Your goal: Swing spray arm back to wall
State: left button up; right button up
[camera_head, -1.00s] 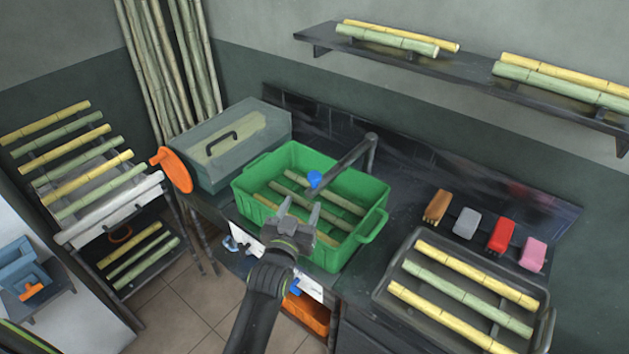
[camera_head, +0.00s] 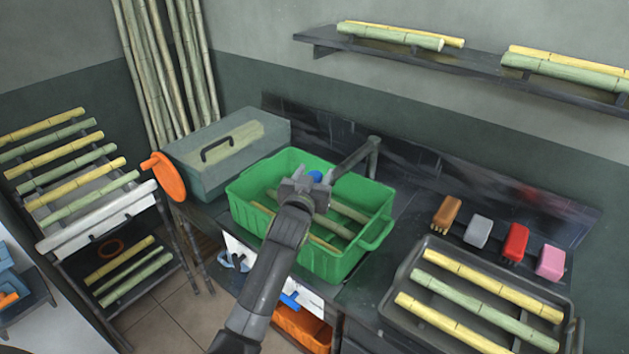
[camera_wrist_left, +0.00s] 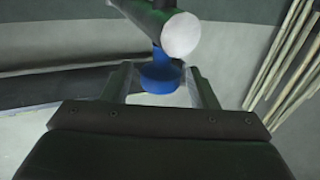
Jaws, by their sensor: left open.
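The spray arm (camera_head: 352,160) is a dark grey pipe that reaches out from a post at the back wall over the green crate (camera_head: 368,242). Its blue nozzle (camera_head: 315,176) hangs at the free end. My left gripper (camera_head: 308,185) is at the nozzle, above the crate. In the left wrist view the blue nozzle (camera_wrist_left: 160,78) shows between the two open fingers, under the pale round end of the pipe (camera_wrist_left: 181,36). I cannot tell whether a finger touches it. My right gripper is not in view.
The crate holds several cane pieces. A dark tray of canes (camera_head: 392,312) and several brushes (camera_head: 479,232) are at the right. A shelf with canes (camera_head: 480,68) hangs above.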

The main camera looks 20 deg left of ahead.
pick_arm(q)
jog(key=shift+w, duration=0.1)
jog(key=shift+c, duration=0.3)
grip_shut()
